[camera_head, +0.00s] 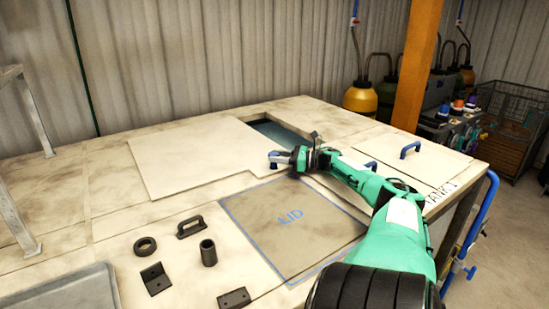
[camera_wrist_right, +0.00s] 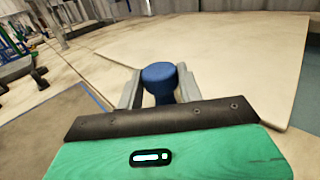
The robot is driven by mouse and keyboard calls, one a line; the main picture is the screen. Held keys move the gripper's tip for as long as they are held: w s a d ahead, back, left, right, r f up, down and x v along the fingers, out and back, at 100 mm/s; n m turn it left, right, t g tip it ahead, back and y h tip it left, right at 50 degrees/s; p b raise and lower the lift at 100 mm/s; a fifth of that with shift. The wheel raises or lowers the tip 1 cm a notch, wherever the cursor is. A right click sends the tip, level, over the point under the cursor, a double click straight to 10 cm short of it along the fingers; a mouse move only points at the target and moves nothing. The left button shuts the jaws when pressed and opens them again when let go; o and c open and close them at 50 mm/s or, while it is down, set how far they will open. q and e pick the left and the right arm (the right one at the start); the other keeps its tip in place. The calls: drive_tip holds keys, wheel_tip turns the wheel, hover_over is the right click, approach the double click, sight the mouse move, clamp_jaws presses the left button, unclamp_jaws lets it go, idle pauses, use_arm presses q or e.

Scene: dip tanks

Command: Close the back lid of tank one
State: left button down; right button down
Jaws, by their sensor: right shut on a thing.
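The cream lid panel (camera_head: 185,155) lies flat on the tank top, left of a partly uncovered dark opening (camera_head: 282,133). My right gripper (camera_head: 273,160) is at the panel's right side, low over the top. In the right wrist view its fingers (camera_wrist_right: 159,88) are shut on a blue handle (camera_wrist_right: 160,76); the panel (camera_wrist_right: 215,60) spreads out beyond. The handle's base is hidden by the gripper. The label TANK 1 (camera_head: 441,193) is on the right edge. My left gripper is not in view.
A blue-outlined bare rectangle marked LID (camera_head: 290,222) lies in front of the gripper. Another panel with a blue handle (camera_head: 410,149) is at the right. A black handle (camera_head: 190,227), ring (camera_head: 145,246), tube (camera_head: 208,252) and brackets (camera_head: 155,279) lie at front left, near a grey tray (camera_head: 70,292).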

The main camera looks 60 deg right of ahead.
drive_tip(key=c, duration=0.9)
unclamp_jaws()
wheel_tip(320, 180, up, 20)
